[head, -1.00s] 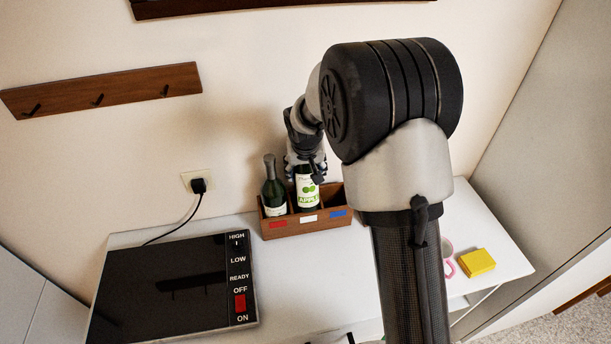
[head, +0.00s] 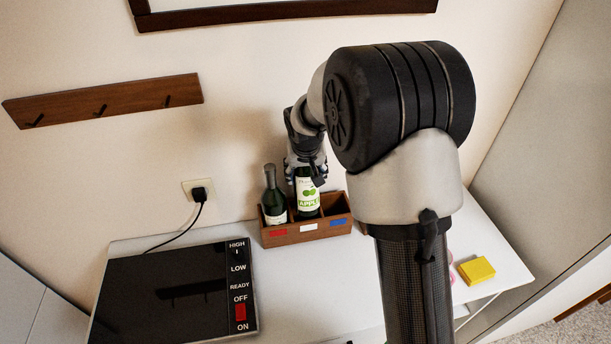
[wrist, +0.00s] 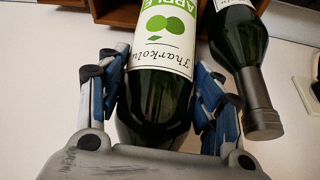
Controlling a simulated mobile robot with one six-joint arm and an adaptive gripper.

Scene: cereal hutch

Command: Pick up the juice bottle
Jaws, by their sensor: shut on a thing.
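The juice bottle (head: 307,197) is dark green with a white label reading APPLE. It stands upright in the middle compartment of a wooden box (head: 308,240) on the white table. My gripper (head: 306,172) is at its upper part from above. In the wrist view, my gripper (wrist: 160,110) has its blue-grey fingers on both sides of the juice bottle (wrist: 155,85), shut on it. The bottle's neck is hidden by my gripper. A second dark green bottle (head: 272,195) stands in the left compartment; its grey cap and neck show in the wrist view (wrist: 260,105).
The box has red, white and blue tags on its front, and its right compartment looks empty. A black cooktop (head: 165,290) lies at the left of the table. A yellow block (head: 476,270) lies at the right. A plug (head: 198,193) sits in the wall behind.

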